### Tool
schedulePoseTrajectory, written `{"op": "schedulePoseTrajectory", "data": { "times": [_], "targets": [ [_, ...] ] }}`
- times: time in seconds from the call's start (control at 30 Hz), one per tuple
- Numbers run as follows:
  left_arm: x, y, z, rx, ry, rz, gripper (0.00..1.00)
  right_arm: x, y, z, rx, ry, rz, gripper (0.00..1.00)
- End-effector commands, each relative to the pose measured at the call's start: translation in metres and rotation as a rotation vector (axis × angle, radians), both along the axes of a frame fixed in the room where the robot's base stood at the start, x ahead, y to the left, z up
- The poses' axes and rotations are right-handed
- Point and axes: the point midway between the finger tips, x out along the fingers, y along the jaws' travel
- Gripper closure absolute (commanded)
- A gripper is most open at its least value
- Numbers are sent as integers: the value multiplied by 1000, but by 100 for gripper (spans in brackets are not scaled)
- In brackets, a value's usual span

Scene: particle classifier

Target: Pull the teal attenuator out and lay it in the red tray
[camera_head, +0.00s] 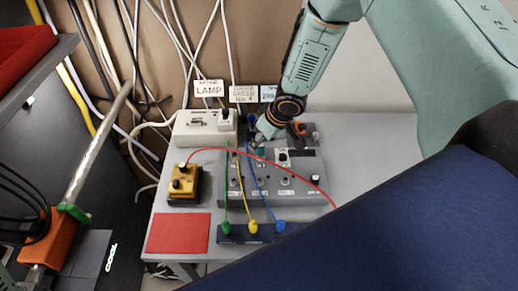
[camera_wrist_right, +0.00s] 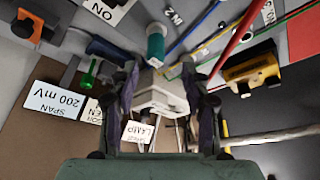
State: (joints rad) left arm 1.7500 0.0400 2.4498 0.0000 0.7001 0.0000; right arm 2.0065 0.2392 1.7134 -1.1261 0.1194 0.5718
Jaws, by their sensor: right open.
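The teal attenuator (camera_head: 261,152) stands at the back of the grey instrument box (camera_head: 305,196). In the right wrist view it is a short teal cylinder (camera_wrist_right: 155,46) with a pale end, just beyond my fingertips and roughly centred between them. My right gripper (camera_head: 265,131) is above and behind it, fingers pointing down; in the wrist view its two dark fingers (camera_wrist_right: 162,72) are apart with nothing held between them. The red tray (camera_head: 178,233) lies flat and empty at the table's front left; part of it shows in the wrist view (camera_wrist_right: 303,35). My left gripper is out of view.
Green, yellow, blue and red cables (camera_head: 262,161) arch over the instrument box close to the attenuator. A yellow box (camera_head: 185,184) sits behind the tray. A white lamp box (camera_head: 204,128) and label cards (camera_head: 243,94) stand at the back.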

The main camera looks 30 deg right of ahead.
Motion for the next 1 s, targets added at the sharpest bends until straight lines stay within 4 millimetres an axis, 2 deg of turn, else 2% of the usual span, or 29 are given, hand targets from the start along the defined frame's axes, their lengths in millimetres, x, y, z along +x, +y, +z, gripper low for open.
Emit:
{"op": "schedulePoseTrajectory", "data": {
  "times": [0.1,0.3,0.63,1.0],
  "targets": [
    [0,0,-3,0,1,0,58,3,-2,-21,-1,2,0,53],
    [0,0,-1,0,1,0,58,13,0,-40,-1,1,2,53],
    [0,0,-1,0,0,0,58,18,0,-44,0,0,1,53],
    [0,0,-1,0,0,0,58,17,0,-44,0,0,0,84]
  ]
}}
